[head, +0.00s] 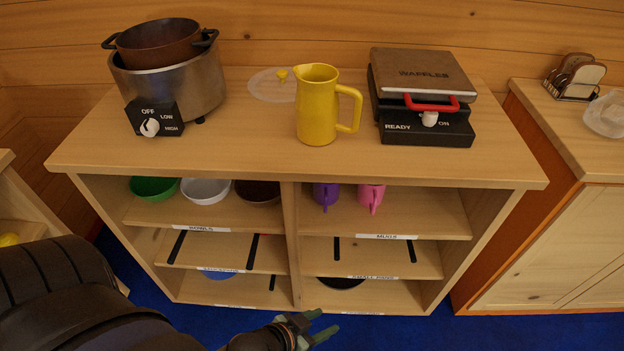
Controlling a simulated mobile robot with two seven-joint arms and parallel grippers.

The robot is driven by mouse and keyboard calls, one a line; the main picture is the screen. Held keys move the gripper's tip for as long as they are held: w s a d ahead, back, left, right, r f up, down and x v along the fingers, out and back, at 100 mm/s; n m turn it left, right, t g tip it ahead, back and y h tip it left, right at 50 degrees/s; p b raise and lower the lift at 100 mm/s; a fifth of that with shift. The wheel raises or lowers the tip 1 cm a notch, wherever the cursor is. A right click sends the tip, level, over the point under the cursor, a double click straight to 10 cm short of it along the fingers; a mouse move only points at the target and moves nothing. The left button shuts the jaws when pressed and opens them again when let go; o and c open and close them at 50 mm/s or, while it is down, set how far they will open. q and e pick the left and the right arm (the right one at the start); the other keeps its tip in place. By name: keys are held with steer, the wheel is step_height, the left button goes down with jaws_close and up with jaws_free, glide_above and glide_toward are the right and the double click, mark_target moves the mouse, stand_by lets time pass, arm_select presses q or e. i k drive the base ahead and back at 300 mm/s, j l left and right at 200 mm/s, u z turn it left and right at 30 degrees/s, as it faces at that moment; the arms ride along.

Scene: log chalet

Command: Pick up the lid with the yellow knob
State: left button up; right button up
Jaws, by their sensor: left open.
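The lid with the yellow knob (266,86) is a clear, round lid lying flat on the wooden counter top. It is behind and left of the yellow pitcher (317,107), which hides its right part; the small yellow knob shows just left of the pitcher's spout. My left gripper (318,331) is at the bottom of the view, low in front of the shelf unit and well below the counter top. It is open and empty, far from the lid. My right gripper is not in the head view.
A steel cooker (180,88) with a brown pot (158,44) stands left of the lid. A waffle maker (421,90) stands right of the pitcher. Shelves below hold bowls (205,191) and mugs (371,196). The counter's front middle is clear. A toast rack (577,78) stands far right.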

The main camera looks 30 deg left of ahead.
mark_target(276, 84)
steer(key=u, duration=1.25)
steer(key=j+z, duration=0.35)
steer(key=j, duration=0.15)
